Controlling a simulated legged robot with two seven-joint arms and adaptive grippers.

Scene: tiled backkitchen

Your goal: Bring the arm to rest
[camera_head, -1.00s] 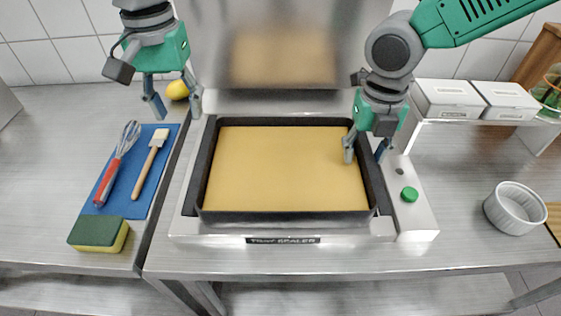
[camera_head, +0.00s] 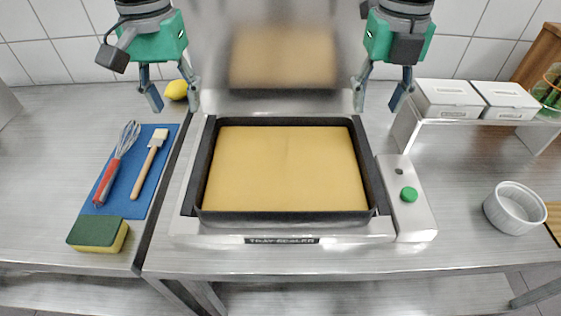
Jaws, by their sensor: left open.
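My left gripper (camera_head: 174,100) is at the upper left, open and empty, above the counter just left of the tray sealer. My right gripper (camera_head: 380,98) is at the upper right, its two fingers spread apart with nothing between them. It hangs behind the right rear corner of the black tray (camera_head: 203,165), clear of it. The tray has a flat yellow-tan surface inside and sits in the tray sealer (camera_head: 345,232). The sealer's right panel carries a green button (camera_head: 409,194).
On the left, a blue mat (camera_head: 157,187) holds a whisk (camera_head: 116,165) and a brush (camera_head: 150,163), with a sponge (camera_head: 98,233) in front. A lemon (camera_head: 176,90) lies behind. White containers (camera_head: 448,99) stand on a rack at right, with a white ramekin (camera_head: 513,208) nearer.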

